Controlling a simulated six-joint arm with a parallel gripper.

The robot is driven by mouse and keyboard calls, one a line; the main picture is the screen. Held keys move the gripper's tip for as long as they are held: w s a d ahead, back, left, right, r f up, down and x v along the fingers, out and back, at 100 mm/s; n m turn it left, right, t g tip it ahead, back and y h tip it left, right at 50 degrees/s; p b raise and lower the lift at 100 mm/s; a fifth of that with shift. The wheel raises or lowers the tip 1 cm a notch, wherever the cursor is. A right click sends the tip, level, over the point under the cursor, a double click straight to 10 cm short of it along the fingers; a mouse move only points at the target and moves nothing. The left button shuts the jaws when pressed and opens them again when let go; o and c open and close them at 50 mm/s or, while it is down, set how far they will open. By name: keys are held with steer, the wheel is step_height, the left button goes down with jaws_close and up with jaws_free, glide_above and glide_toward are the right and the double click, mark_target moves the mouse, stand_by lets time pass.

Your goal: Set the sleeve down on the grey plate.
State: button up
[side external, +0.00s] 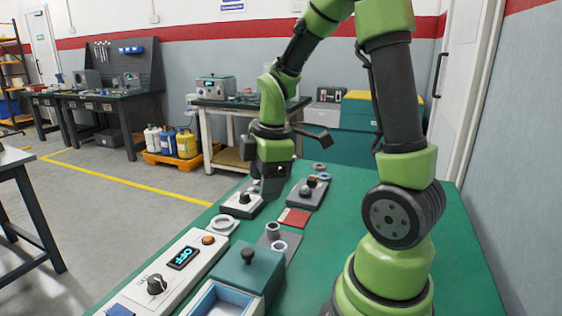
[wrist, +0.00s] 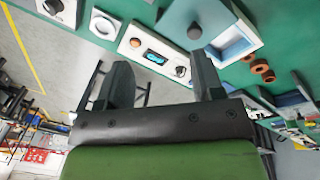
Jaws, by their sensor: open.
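A grey plate (side external: 291,239) lies flat on the green bench top in the side view. Two small grey hollow cylinders stand at it, a farther one (side external: 273,230) and a nearer one (side external: 279,247). One of them seems to be the sleeve, but I cannot tell which. My gripper (side external: 271,192) is above the bench, beyond the plate and apart from both cylinders. In the wrist view its two fingers (wrist: 163,82) are spread wide with nothing between them. I cannot make out the plate in the wrist view.
A white control box (side external: 170,272) with an OFF display stands at the front left. Next to it are a green block with a black knob (side external: 248,262) and a blue-lined tray (wrist: 233,42). A white ring (side external: 222,223), a red pad (side external: 294,217) and knobbed fixtures (side external: 242,204) lie nearby.

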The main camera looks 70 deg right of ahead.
steer(key=s+a+r+m+t+y, duration=0.2)
steer(key=s+a+r+m+t, duration=0.3)
steer(key=s+a+r+m, duration=0.3)
steer(key=a+r+m, duration=0.3)
steer(key=a+m, duration=0.1)
steer(key=a, duration=0.1)
steer(key=shift+s+m+y, duration=0.2)
steer(key=shift+m+y, duration=0.1)
steer(key=shift+d+r, duration=0.1)
steer(key=shift+c, duration=0.2)
stand_by(1.1)
